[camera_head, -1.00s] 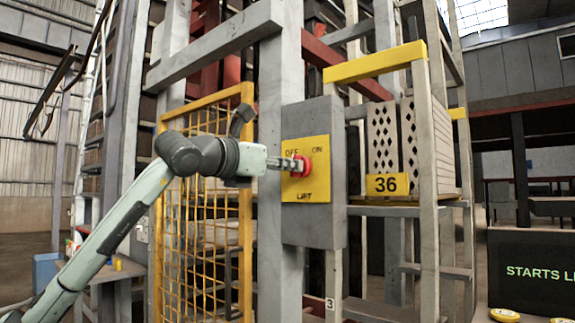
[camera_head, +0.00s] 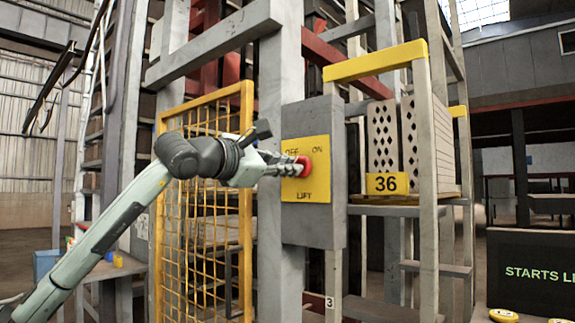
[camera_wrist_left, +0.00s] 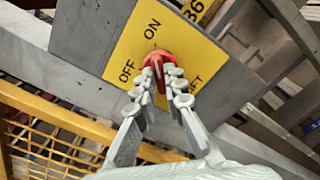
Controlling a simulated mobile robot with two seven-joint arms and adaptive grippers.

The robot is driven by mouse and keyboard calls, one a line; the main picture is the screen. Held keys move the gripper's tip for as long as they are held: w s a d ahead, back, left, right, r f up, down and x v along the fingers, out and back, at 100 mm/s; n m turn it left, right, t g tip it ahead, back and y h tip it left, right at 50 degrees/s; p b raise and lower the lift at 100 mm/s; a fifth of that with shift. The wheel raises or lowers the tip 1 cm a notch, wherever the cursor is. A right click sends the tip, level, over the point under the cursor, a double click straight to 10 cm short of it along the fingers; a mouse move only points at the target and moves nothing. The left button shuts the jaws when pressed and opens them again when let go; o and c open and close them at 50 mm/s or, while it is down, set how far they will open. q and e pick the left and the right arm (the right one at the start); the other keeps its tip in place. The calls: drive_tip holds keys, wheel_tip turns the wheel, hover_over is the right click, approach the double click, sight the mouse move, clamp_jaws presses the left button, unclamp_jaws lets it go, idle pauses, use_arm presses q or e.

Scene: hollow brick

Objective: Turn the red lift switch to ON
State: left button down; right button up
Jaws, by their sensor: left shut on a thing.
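The red lift switch (camera_head: 306,166) is a round knob on a yellow plate (camera_head: 318,188) marked OFF at upper left, ON at upper right and LIFT below. The plate is on a grey box (camera_head: 312,228). My left gripper (camera_head: 297,168) reaches it from the left, with its fingers shut on the knob. In the left wrist view the red switch (camera_wrist_left: 154,60) sits between the fingertips of my left gripper (camera_wrist_left: 160,72), partly hidden by them. There ON lies above the knob and OFF to its left. The exact pointing of the knob is hard to tell. My right gripper is not in view.
A yellow mesh gate (camera_head: 246,205) stands left of the box, behind my left arm. Right of it is a shelf frame with patterned bricks (camera_head: 383,140) and a yellow 36 sign (camera_head: 387,184). A dark sign panel (camera_head: 530,268) stands at far right.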

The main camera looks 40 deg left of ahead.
use_arm(q)
drive_tip(key=shift+f, duration=0.1)
idle(0.4)
drive_tip(key=c, duration=1.6)
unclamp_jaws()
drive_tip(key=s, duration=0.7)
drive_tip(key=shift+s+a, duration=0.25)
